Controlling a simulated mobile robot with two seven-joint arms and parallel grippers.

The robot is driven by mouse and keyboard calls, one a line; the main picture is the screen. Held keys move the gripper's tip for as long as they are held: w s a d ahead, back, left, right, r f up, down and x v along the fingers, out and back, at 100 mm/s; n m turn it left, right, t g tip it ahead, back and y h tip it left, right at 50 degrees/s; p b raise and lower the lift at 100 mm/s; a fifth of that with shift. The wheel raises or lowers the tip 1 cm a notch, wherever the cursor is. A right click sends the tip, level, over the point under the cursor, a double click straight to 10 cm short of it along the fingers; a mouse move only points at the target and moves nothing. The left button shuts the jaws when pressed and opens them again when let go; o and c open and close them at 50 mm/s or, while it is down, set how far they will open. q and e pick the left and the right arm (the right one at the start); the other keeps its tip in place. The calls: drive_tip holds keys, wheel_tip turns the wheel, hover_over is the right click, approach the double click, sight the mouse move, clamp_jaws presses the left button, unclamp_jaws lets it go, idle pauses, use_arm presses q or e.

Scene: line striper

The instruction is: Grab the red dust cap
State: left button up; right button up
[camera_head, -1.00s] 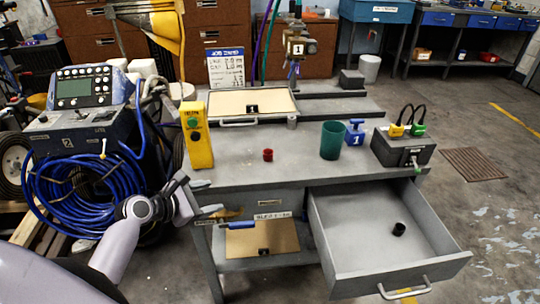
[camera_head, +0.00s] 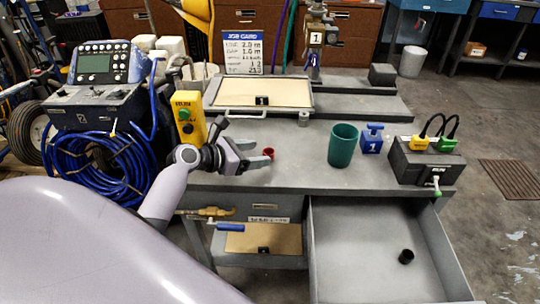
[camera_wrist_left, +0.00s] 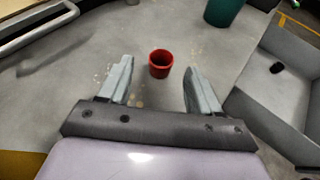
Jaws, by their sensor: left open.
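The red dust cap (camera_head: 268,153) is a small, round, hollow cup standing upright on the grey workbench top (camera_head: 300,165). In the left wrist view the cap (camera_wrist_left: 160,63) lies just beyond the fingertips, roughly midway between them, with its opening facing up. My left gripper (camera_head: 270,157) is open, low over the bench, with its fingers pointing at the cap. In the left wrist view my left gripper (camera_wrist_left: 158,75) shows both fingers apart with nothing between them. My right gripper is in neither view.
A green cup (camera_head: 342,147), a blue tool (camera_head: 371,138) and a grey box with cables (camera_head: 425,162) stand to the right. A yellow control box (camera_head: 187,120) stands left, near my arm. An open drawer (camera_head: 330,215) below holds a black cap (camera_head: 406,257).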

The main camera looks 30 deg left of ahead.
sight(273, 151)
use_arm(q)
drive_tip(key=shift+x, duration=1.8)
drive_tip(key=shift+d, duration=0.1)
drive_tip(key=c, duration=1.1)
drive_tip(key=shift+r, duration=0.1)
